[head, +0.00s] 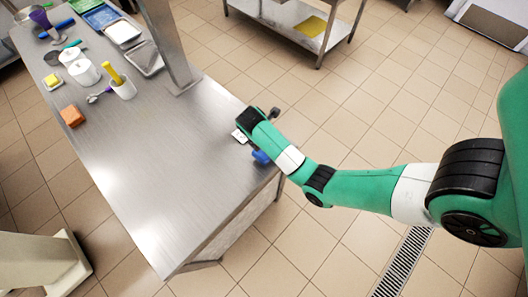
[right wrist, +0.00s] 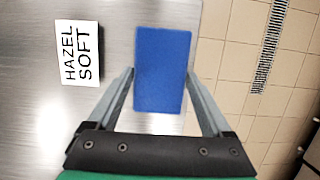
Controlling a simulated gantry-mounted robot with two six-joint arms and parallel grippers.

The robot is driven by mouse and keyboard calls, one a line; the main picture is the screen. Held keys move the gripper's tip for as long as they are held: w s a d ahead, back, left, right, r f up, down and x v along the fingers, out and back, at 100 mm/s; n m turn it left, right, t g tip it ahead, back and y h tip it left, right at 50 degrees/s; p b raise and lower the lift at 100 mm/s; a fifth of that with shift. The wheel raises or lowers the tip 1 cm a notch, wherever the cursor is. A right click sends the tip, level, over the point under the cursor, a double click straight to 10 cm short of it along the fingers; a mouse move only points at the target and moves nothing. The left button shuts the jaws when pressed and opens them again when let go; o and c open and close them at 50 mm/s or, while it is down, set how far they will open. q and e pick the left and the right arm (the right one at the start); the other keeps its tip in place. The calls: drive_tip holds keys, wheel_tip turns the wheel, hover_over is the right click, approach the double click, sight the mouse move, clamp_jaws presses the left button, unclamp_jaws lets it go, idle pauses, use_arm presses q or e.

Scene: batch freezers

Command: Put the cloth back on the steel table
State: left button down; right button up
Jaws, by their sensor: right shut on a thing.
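The blue cloth (right wrist: 163,65) is a flat rectangle between the two fingers of my right gripper (right wrist: 160,74) in the right wrist view. The gripper is shut on it. In the head view a small blue part of the cloth (head: 261,157) shows beside my green right arm, at the right edge of the steel table (head: 180,165). The rest is hidden by the wrist. In the right wrist view the steel (right wrist: 110,25) lies behind the cloth, whose right side is close to the table edge. I cannot tell whether the cloth touches the table. My left gripper is not in view.
A white "HAZEL SOFT" card (right wrist: 78,53) lies left of the cloth. An orange block (head: 72,116), white tubs (head: 83,73) and trays (head: 146,58) stand at the table's far left. A steel post (head: 168,45) rises from the table. Its front middle is clear.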

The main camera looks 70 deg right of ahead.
drive_tip(key=shift+w+f+b, duration=0.25)
drive_tip(key=shift+f+b, duration=0.05)
drive_tip(key=shift+f, duration=0.7)
drive_tip(key=shift+w+f+b, duration=0.2)
drive_tip(key=shift+f+b, duration=0.1)
drive_tip(key=shift+f, duration=0.65)
drive_tip(key=o, duration=1)
drive_tip(key=shift+w+f, duration=0.1)
drive_tip(key=shift+f, duration=0.05)
drive_tip(key=p+v, duration=0.1)
drive_tip(key=v, duration=0.5)
drive_tip(key=shift+p, duration=0.4)
drive_tip(key=p+v, duration=0.2)
drive_tip(key=v, duration=0.1)
drive_tip(key=p+v, duration=0.2)
drive_tip(key=p, duration=0.1)
drive_tip(key=shift+r, duration=0.4)
drive_tip(key=shift+f, duration=0.1)
